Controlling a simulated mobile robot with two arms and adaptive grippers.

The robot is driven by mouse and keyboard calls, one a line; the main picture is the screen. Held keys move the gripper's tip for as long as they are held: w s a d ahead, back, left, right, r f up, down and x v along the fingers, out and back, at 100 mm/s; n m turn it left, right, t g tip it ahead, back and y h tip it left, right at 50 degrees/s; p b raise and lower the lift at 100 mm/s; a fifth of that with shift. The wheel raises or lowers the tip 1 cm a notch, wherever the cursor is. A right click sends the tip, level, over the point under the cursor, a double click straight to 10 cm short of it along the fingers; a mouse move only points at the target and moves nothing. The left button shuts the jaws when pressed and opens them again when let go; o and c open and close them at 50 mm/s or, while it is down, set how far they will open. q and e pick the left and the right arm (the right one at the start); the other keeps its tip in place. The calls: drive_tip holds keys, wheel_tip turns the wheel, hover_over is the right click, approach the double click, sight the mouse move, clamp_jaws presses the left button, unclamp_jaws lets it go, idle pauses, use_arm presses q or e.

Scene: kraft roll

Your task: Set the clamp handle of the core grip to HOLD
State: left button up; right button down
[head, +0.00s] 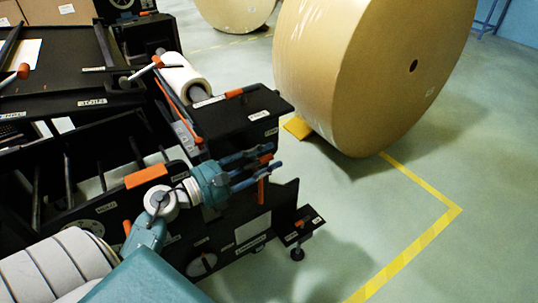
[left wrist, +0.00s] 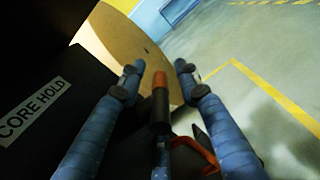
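A clamp handle with an orange tip (left wrist: 160,98) stands between the two blue fingers of my left gripper (left wrist: 158,72) in the left wrist view. The fingers are apart, with a gap on each side of the handle. A label reading CORE HOLD (left wrist: 35,107) is on the black surface to the left. In the head view my left gripper (head: 275,157) is at the right end of the black machine, with orange handle parts (head: 265,158) at its fingers. The handle's base is partly hidden, and I cannot read its setting. My right gripper is not in view.
A large kraft roll (head: 355,75) stands on the floor behind, with a yellow wedge (head: 297,128) at its foot. A black labelled box (head: 235,115) is just behind my gripper. A small black bracket (head: 300,225) sticks out low in front. Floor to the right is clear.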

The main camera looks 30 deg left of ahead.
use_arm(q)
drive_tip(key=shift+w+d, duration=0.2)
drive_tip(key=shift+w, duration=0.35)
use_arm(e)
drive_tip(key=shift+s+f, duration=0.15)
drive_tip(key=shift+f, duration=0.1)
use_arm(q)
clamp_jaws()
